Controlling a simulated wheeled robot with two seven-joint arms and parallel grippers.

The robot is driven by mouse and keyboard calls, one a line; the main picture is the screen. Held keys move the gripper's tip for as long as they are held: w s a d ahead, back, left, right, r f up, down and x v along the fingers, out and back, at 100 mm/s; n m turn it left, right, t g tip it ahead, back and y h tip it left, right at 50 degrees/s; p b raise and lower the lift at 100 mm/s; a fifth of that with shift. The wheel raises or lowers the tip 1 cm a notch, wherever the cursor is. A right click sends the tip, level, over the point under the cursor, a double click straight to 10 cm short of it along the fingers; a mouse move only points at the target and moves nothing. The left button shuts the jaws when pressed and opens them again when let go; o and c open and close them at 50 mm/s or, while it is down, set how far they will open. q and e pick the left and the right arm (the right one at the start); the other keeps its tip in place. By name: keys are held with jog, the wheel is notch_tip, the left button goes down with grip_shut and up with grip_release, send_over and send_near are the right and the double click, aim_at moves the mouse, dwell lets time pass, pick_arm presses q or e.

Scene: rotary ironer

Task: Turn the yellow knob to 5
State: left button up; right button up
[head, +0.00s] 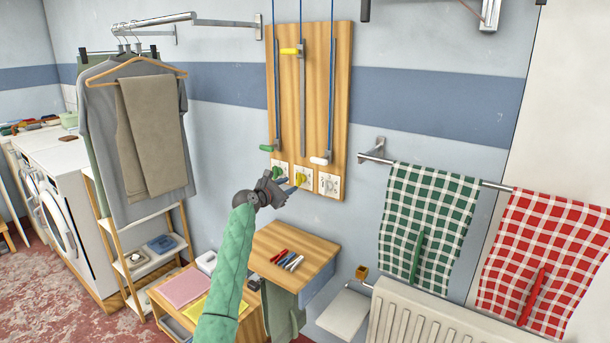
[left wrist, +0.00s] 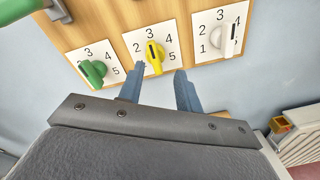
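The yellow knob (left wrist: 154,58) is the middle of three dials on a wooden board. It sits on a white plate (left wrist: 135,39) with printed numbers; its dark mark points up, roughly at 3. The 5 is at the lower right. In the head view the yellow knob (head: 300,179) is small, just right of my left gripper (head: 286,186). In the left wrist view my left gripper (left wrist: 160,86) is open, its two blue fingers just below the knob, apart from each other with nothing between them. I cannot tell whether they touch the plate. My right gripper is out of view.
A green knob (left wrist: 93,70) is left of the yellow one, a white knob (left wrist: 223,38) right. Sliders on rails run up the board (head: 315,80). Below stands a small wooden table (head: 262,238) with pens. Checked towels (head: 428,220) hang at the right.

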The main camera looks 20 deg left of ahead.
aim_at(296, 176)
pick_arm(q)
jog(key=n, duration=0.2)
jog(key=r+n, duration=0.1)
jog(key=n, duration=0.1)
jog(key=w+n, duration=0.1)
jog(key=shift+a+r+n+t, duration=0.1)
jog(key=shift+r+n+t, duration=0.25)
jog(key=shift+n+t, duration=0.05)
jog(key=p+x, duration=0.1)
jog(key=x, duration=0.4)
jog(key=shift+w+f, duration=0.15)
jog(key=shift+w, duration=0.55)
jog(key=shift+w+f, duration=0.1)
grip_shut()
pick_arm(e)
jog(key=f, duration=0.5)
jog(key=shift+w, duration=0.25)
